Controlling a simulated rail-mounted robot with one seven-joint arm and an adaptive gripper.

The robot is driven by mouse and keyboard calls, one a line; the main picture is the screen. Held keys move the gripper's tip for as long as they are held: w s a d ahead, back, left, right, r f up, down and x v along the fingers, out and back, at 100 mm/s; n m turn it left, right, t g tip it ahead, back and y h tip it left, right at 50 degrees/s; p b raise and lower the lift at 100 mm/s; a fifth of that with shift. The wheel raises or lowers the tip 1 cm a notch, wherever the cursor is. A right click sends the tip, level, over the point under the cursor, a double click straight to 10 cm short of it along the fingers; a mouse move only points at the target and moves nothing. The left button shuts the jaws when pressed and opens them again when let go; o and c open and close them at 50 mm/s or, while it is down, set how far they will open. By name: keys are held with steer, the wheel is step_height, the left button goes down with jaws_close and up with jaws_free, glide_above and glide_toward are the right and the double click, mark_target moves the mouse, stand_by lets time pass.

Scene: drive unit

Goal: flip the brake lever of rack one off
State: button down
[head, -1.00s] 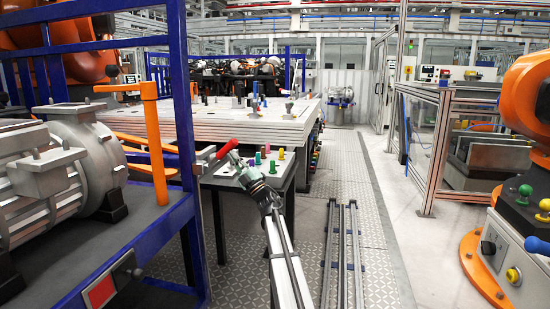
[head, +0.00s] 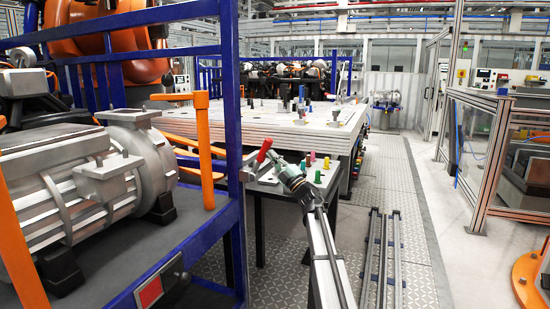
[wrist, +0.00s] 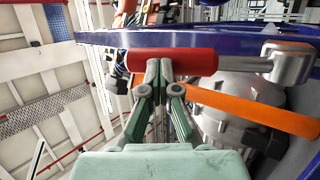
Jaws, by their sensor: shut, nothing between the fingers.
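The brake lever has a red cylindrical handle (head: 264,150) on a grey metal arm and sits at the right corner post of the blue rack (head: 229,110). In the wrist view the red handle (wrist: 195,61) lies across the picture, with its metal arm (wrist: 287,62) at the right end. My gripper (head: 279,165) is just right of the handle. In the wrist view my gripper (wrist: 160,67) is shut and empty, its fingertips at the handle's left half. They overlap the handle in view; I cannot tell if they touch it.
A grey motor (head: 90,180) sits on the rack, with an orange upright bar (head: 203,150) nearby. A small dark table with several colored pegs (head: 318,176) stands behind my gripper. Floor rails (head: 382,255) lie to the right, beside clear walkway.

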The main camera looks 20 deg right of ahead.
steer(key=shift+w+r, duration=0.2)
steer(key=shift+r, duration=0.1)
steer(key=s+d+r+v, duration=0.1)
steer(key=r+v, duration=0.1)
steer(key=v, duration=1.2)
steer(key=shift+d+f, duration=0.1)
